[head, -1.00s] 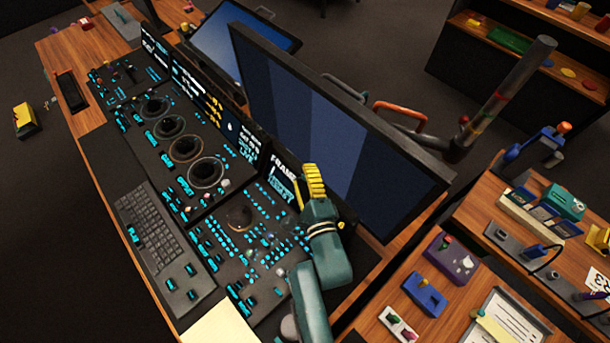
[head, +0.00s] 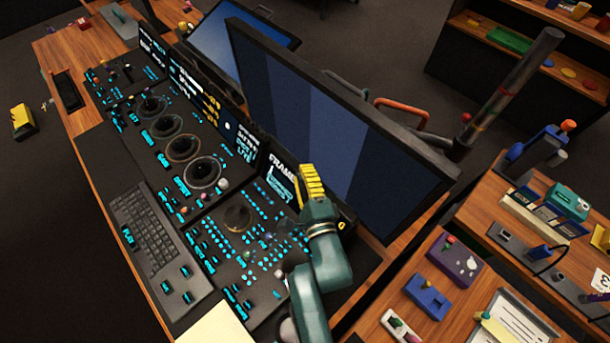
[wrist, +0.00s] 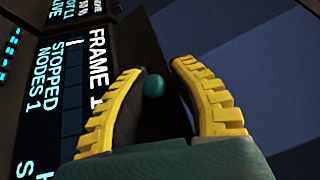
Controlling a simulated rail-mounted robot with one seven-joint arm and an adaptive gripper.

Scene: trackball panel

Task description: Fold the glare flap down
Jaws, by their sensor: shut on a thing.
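My gripper (head: 311,178), with yellow ribbed fingers, is at the right end of the row of small screens, in front of the large monitor. In the wrist view my gripper (wrist: 160,68) has its fingers on either side of a dark, flat plate (wrist: 172,105), which looks like the glare flap, and is shut on it. The plate stands up beside the screen marked FRAME (wrist: 95,85). A small teal knob (wrist: 153,86) shows between the fingers. In the head view the fingers and arm hide most of the flap, so its exact angle cannot be told.
The large monitor (head: 325,125) stands close behind my gripper. A side bench with small boxes is at the right.

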